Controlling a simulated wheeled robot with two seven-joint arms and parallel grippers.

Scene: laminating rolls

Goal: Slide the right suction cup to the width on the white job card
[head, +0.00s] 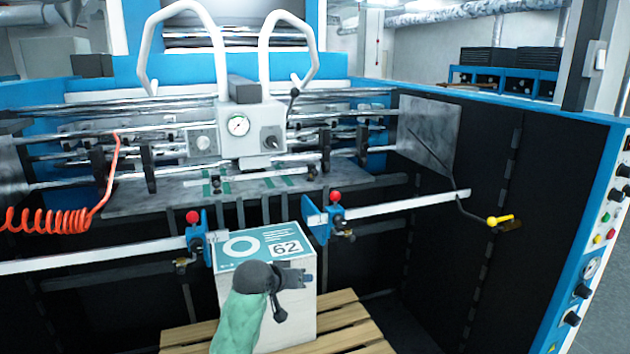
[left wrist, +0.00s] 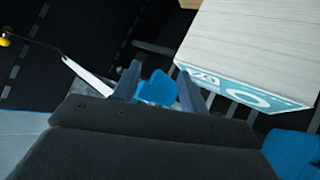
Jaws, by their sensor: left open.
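The white job card (head: 286,248) reads 62 and lies on a teal sheet (head: 245,249) on top of a pale stack (head: 262,315). A blue slider with a red knob (head: 335,215) sits on the right white rail just right of the stack; its twin (head: 196,240) is on the left. I cannot clearly make out which part is the suction cup. My left gripper (head: 309,277) is open in front of the stack, below the right slider and apart from it. In the left wrist view, a blue part (left wrist: 157,88) shows beyond the open fingers (left wrist: 158,93). My right gripper is out of view.
The right white rail (head: 405,205) runs beside a grey plate and a yellow-handled lever (head: 500,220). A gauge head (head: 240,130) with bars stands behind. A red coiled hose (head: 50,220) hangs at left. The stack stands on a wooden pallet (head: 345,325).

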